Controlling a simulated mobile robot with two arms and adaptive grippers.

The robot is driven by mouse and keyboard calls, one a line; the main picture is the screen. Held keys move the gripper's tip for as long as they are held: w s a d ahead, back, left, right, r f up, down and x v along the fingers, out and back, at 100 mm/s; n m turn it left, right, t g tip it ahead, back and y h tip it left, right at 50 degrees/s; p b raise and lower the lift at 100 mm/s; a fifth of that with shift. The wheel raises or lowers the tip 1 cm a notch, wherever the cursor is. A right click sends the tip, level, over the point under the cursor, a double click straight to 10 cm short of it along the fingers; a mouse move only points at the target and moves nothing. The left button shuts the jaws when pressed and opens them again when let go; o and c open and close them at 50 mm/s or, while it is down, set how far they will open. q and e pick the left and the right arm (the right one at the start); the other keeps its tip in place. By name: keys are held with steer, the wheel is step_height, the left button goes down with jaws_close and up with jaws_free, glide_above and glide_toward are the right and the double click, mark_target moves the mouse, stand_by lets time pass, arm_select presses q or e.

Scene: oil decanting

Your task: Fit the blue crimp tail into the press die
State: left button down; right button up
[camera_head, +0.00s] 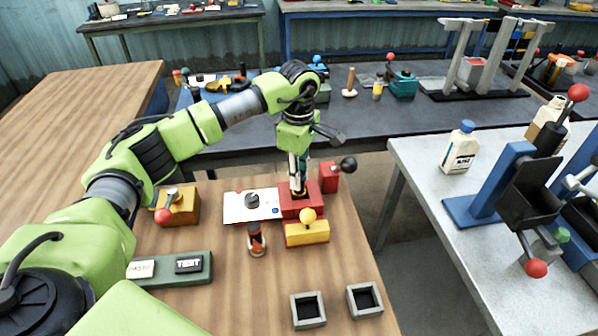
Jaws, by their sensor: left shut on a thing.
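My left gripper (298,186) points straight down over the red press block (301,206) on the wooden table. It is shut on a slim piece, most likely the blue crimp tail, whose colour and lower end are too small and covered to make out. The fingertips are right at the top of the red block, so I cannot tell whether the piece is inside the die or just above it. A red part with a black ball lever (348,165) stands at the block's right. My right gripper is not in view.
A white card (236,206) lies left of the block. A yellow block (307,233) and an orange-and-black bottle (256,240) stand in front. A green test box (198,270) and two grey trays (308,322) are nearer. The wood between them is clear.

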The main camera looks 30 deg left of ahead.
arm_select(q)
steer(key=shift+f, duration=0.2)
steer(key=c, duration=1.8)
jaws_free()
steer(key=shift+f, duration=0.1)
step_height(320, 180, up, 11)
steer(key=b, duration=0.3)
steer(key=shift+d, duration=0.1)
steer(key=shift+r, duration=0.65)
steer(key=shift+f, duration=0.1)
